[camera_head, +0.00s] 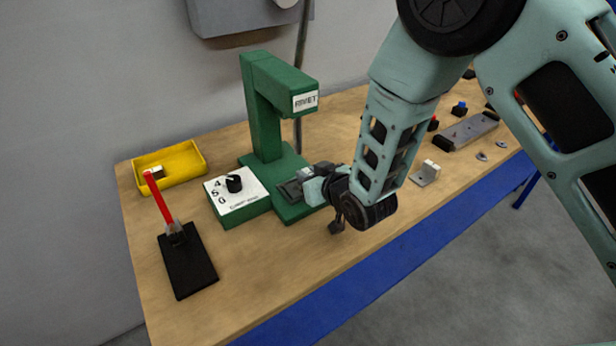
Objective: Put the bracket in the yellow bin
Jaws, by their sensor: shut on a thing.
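My gripper (302,184) is at the green rivet press, low over its base and in front of its column. It is shut on a small grey metal piece, which looks like the bracket; the fingers and wrist hide much of it. I cannot tell whether the piece touches the press base. A light grey L-shaped piece (427,173), also like a bracket, stands on the table right of my wrist. The yellow bin (190,155) is at the table's far left corner. A small white and brown block shows at its front edge, by the red lever's tip.
A control box with a black knob (234,183) and a red lever (160,203) on a black base (187,262) are at left. Several parts and a grey tray (468,131) lie at right.

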